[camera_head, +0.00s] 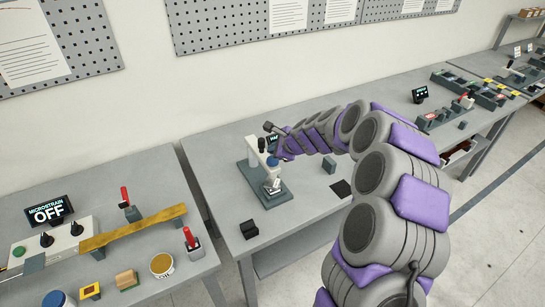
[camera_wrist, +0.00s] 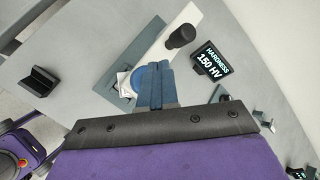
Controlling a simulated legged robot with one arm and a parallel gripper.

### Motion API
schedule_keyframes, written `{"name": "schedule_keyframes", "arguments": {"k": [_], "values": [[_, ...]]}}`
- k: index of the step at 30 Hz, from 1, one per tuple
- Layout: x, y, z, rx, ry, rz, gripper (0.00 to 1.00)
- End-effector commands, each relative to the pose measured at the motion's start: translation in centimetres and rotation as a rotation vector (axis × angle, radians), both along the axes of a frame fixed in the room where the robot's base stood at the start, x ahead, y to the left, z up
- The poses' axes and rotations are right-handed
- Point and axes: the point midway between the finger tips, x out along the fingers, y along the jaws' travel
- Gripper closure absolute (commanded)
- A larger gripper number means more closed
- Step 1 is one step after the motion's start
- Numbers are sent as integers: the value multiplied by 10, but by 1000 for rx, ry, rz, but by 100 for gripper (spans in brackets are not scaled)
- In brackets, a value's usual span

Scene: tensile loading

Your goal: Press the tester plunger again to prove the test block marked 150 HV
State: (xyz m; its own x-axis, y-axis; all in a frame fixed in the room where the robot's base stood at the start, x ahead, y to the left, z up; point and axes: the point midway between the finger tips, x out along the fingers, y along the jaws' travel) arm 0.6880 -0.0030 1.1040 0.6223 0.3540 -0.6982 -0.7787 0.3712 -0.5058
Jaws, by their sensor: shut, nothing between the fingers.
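The hardness tester stands on the middle bench, with a white column (camera_head: 255,155) on a grey base (camera_head: 250,182). Its round blue plunger cap (camera_head: 273,161) shows at the column's front, and also in the wrist view (camera_wrist: 141,80). A small pale block (camera_head: 272,185) sits below the cap; I cannot read any mark on it. The display (camera_wrist: 210,60) reads "HARDNESS 150 HV". My gripper (camera_wrist: 153,66) is shut and empty, its fingers over the blue cap and hiding part of it. I cannot tell whether they touch. In the head view my gripper (camera_head: 279,153) is small beside the cap.
A black slotted block (camera_head: 249,229) and a dark flat pad (camera_head: 340,189) lie on the bench. A black knob (camera_wrist: 181,36) tops the column beside my fingers. The left bench holds a strain display (camera_head: 49,212) reading "MICROSTRAIN OFF" and a brass-coloured bar (camera_head: 135,227).

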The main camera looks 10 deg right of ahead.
Motion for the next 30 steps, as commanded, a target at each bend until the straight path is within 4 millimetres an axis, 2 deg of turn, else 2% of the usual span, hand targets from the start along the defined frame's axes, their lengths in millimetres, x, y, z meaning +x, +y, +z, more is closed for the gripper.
{"name": "schedule_keyframes", "arguments": {"k": [1, 11, 30], "values": [[0, 0, 10, 0, -1, -1, 100], [0, 0, 37, 0, -1, -1, 100], [0, 0, 37, 0, -1, -1, 100]]}}
